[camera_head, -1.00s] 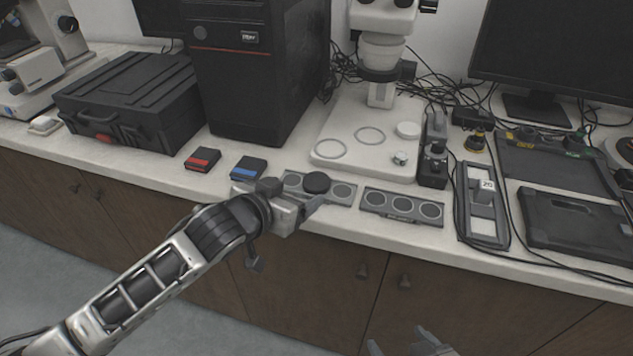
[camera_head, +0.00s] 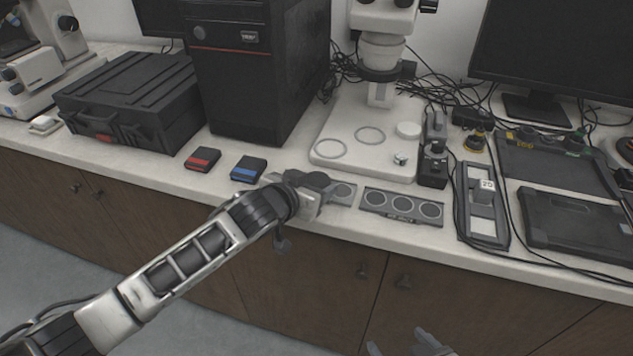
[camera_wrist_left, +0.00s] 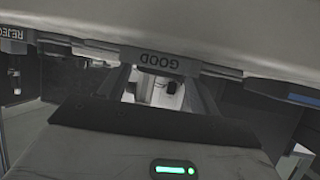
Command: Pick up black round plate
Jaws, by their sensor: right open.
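The black round plate (camera_head: 319,180) is at the left tray (camera_head: 344,193), a flat grey strip with round recesses near the counter's front edge. My left gripper (camera_head: 320,195) is right at the plate and hides part of it and much of this tray. In the left wrist view my left gripper (camera_wrist_left: 162,92) has its two fingers apart, pointing at the tray edge labelled GOOD (camera_wrist_left: 161,61); I cannot make out the plate between them there. My right gripper (camera_head: 402,345) is open and empty at the bottom edge of the head view, away from the counter.
A second grey tray (camera_head: 401,205) with round recesses lies to the right. Red (camera_head: 202,159) and blue-fronted (camera_head: 248,169) boxes lie to the left. The microscope's white base (camera_head: 345,170) is behind, and a small dark device (camera_head: 433,166) stands right of it.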

